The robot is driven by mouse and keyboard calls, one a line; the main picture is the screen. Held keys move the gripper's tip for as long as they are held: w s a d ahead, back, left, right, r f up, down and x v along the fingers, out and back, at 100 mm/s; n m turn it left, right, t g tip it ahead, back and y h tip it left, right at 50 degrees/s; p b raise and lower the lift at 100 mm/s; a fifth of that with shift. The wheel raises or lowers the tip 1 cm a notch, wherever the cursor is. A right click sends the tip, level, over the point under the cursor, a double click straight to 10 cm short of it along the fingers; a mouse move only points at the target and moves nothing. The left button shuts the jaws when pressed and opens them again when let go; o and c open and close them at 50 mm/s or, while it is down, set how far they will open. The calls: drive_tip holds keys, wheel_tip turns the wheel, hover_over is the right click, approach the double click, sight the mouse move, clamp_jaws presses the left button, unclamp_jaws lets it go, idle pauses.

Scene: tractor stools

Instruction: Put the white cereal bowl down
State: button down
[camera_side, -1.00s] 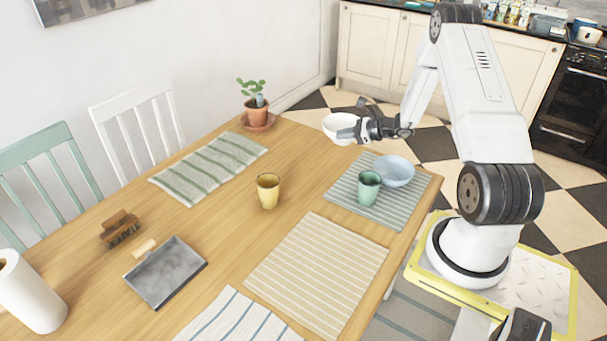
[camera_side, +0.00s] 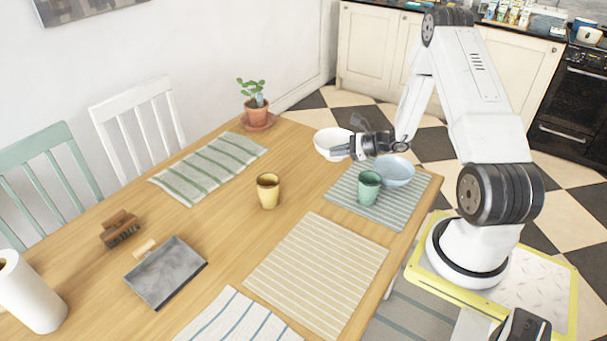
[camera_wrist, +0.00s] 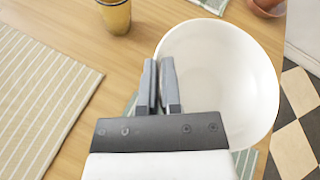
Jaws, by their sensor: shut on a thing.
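The white cereal bowl (camera_side: 330,143) is upright in the side view, at the far right part of the table. My gripper (camera_side: 347,148) is shut on the bowl's near rim. In the wrist view the bowl (camera_wrist: 235,80) fills the right half, and the fingers of my gripper (camera_wrist: 160,85) pinch its left wall. Whether the bowl's base touches the table or hangs just above it, I cannot tell.
A green-striped mat (camera_side: 350,200) holds a green cup (camera_side: 368,187) and a blue bowl (camera_side: 395,171) close by. A yellow cup (camera_side: 268,190) stands to the left. A potted plant (camera_side: 256,112) stands behind. Bare wood (camera_side: 295,160) lies between them.

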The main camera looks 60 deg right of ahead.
drive_tip(key=s+a+f+n+g+y, duration=0.15)
drive_tip(key=s+a, duration=0.25)
drive_tip(key=a, duration=0.5)
drive_tip(key=s+a+f+n+g+y, duration=0.1)
drive_tip(key=s+a+f+n+y, duration=0.2)
drive_tip(key=a, duration=0.6)
drive_tip(key=s+a+r+n+g+y, duration=0.2)
drive_tip(key=s+a+r+n+g, duration=0.15)
drive_tip(key=s+a, duration=0.95)
drive_tip(key=shift+w+a+f, duration=0.15)
drive_tip(key=shift+w+f, duration=0.05)
drive_tip(key=shift+f, duration=0.65)
drive_tip(key=shift+w+a+f, duration=0.15)
drive_tip(key=shift+f, duration=0.7)
drive_tip(key=shift+w+a+f, duration=0.15)
drive_tip(key=shift+w+f, duration=0.05)
drive_tip(key=shift+f, duration=0.65)
drive_tip(key=shift+f, duration=1.75)
drive_tip(key=shift+f, duration=0.1)
drive_tip(key=c, duration=1.2)
unclamp_jaws()
drive_tip(key=o, duration=0.4)
